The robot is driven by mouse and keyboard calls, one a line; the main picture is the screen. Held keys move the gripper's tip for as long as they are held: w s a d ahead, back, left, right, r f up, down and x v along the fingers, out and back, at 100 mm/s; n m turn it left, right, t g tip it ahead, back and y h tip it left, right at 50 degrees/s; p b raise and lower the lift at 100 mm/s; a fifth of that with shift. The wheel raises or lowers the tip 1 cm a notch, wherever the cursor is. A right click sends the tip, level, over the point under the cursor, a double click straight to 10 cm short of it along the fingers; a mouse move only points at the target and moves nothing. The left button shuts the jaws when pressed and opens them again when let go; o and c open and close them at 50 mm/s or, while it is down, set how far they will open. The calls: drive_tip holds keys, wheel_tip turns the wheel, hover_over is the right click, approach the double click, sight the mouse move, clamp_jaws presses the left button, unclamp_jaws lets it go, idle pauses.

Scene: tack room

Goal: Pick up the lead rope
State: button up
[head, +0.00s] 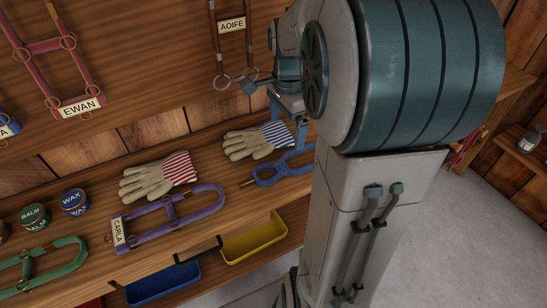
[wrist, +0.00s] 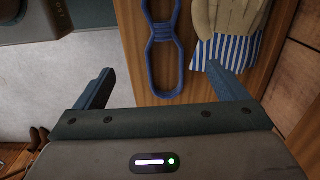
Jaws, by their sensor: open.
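The lead rope (head: 280,172) is blue, bundled in a figure-eight shape with a brass-coloured end. It lies on the wooden bench, right of a striped glove, partly hidden by my arm in the head view. In the wrist view the blue rope (wrist: 163,52) shows between and beyond my fingers, its top cut off by the frame. My gripper (wrist: 160,76) is open and empty, its fingers spread to either side of the rope's line. I cannot tell its exact height above the bench.
A blue-striped glove (head: 250,144) lies close to the rope; a red-striped glove (head: 150,181), a purple halter (head: 180,212) and tins (head: 75,201) are farther left. The AOIFE halter (head: 213,45) hangs above. Yellow (head: 254,242) and blue (head: 163,283) bins sit below the bench.

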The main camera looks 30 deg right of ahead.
drive_tip(key=b, duration=0.1)
hover_over(283, 164)
drive_tip(key=f, duration=0.8)
drive_tip(key=shift+s+d, duration=0.1)
drive_tip(key=shift+s, duration=0.3)
drive_tip(key=shift+w+f+b, duration=0.15)
drive_tip(key=shift+f+b, duration=0.25)
drive_tip(key=shift+f, duration=1)
drive_tip(key=shift+w+f+b, duration=0.15)
drive_tip(key=shift+f+b, duration=0.2)
drive_tip(key=shift+f, duration=1.05)
drive_tip(key=shift+c, duration=0.3)
drive_tip(key=shift+r, duration=0.1)
drive_tip(key=c, duration=1.2)
